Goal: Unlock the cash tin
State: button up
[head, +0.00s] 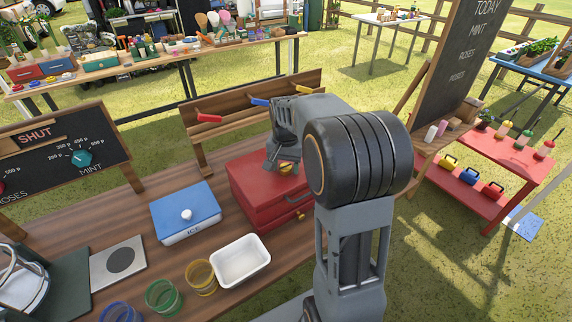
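The red cash tin (260,205) sits on the wooden counter in the middle of the head view, its lid down. It has a handle and a small brass-coloured piece (301,216) on its right-hand side. My gripper (284,165) is over the tin's lid, fingers pointing down. A small yellow piece shows at the fingertips; I cannot tell whether it is held or part of the tin. My arm hides the tin's far right part. A wooden rack (240,112) behind the tin carries a red piece (209,118), a blue piece (259,101) and a yellow piece (303,88).
Left of the tin are a blue ICE box (185,217) and a white tray (240,265), with coloured glasses (201,278) in front. A SHUT board (70,150) stands at the left. A red stand (500,155) and chalkboard (450,60) are at the right.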

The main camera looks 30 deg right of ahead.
aim_at(285, 166)
jog(key=shift+o, duration=0.8)
notch_tip(285, 166, up, 14)
jog(key=shift+p, duration=0.45)
jog(key=shift+f, duration=0.15)
